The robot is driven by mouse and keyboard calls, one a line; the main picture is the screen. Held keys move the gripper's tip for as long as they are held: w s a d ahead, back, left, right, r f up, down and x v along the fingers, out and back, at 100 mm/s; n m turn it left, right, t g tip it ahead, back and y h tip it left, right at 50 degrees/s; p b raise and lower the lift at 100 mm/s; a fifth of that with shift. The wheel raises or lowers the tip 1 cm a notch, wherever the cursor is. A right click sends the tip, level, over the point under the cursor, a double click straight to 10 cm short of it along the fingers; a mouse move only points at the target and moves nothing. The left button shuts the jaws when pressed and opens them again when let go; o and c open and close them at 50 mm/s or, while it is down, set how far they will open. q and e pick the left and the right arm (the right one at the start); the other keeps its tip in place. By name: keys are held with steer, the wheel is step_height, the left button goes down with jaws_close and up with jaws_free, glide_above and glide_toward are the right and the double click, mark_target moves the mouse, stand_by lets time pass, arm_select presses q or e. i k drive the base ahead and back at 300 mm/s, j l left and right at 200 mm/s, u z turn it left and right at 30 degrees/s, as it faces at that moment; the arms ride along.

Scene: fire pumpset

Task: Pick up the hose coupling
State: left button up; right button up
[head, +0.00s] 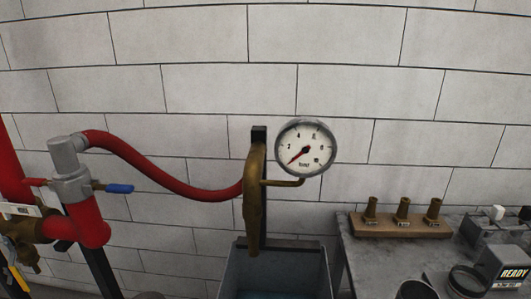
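I cannot tell for sure which piece is the hose coupling. Three small brass fittings stand upright in a row on a wooden block (400,229) on the grey table at the right: a left one (371,208), a middle one (403,208) and a right one (434,209). A larger upright brass piece (252,200) is at the end of the red hose (165,180), in front of a dark post. Neither of my grippers shows in the head view.
A round pressure gauge (305,148) sits on a brass tube beside the large brass piece. A grey open tank (240,272) is below. Red pipework with a blue-handled valve (119,188) is left. A box marked READY (513,272) and dark round objects crowd the table's right.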

mark_target(63, 150)
steer(key=u, duration=1.3)
